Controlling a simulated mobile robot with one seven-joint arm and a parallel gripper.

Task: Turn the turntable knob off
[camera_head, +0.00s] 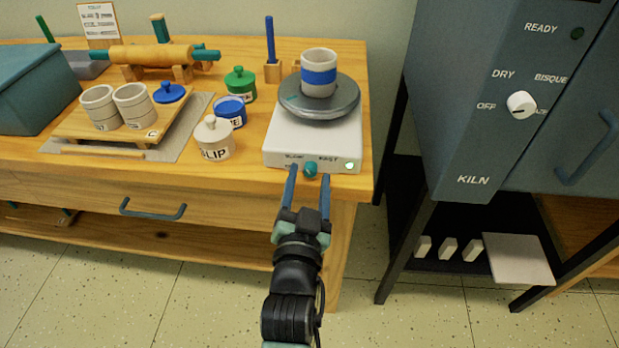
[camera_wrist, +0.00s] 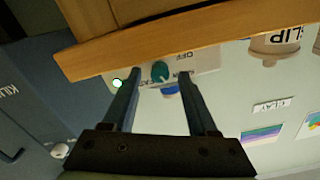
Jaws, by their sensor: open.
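The turntable (camera_head: 284,138) is a white box with a grey round plate (camera_head: 319,97) on top, near the right end of the wooden table. Its teal knob (camera_head: 310,169) is on the front edge, with a lit light (camera_head: 349,166) to the right of it. A white cup with a blue band (camera_head: 319,74) stands on the plate. My gripper (camera_head: 308,172) is open, with its two blue fingers pointing at the front of the turntable, one on each side of the knob in the picture. In the wrist view the knob (camera_wrist: 160,71) shows between the fingertips. I cannot tell whether the fingers touch it.
A white SLIP jar (camera_head: 214,139), a blue jar (camera_head: 231,111) and a green jar (camera_head: 240,84) stand left of the turntable. A kiln (camera_head: 470,120) with a white dial (camera_head: 521,104) stands to the right. A drawer handle (camera_head: 153,209) sticks out below the tabletop.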

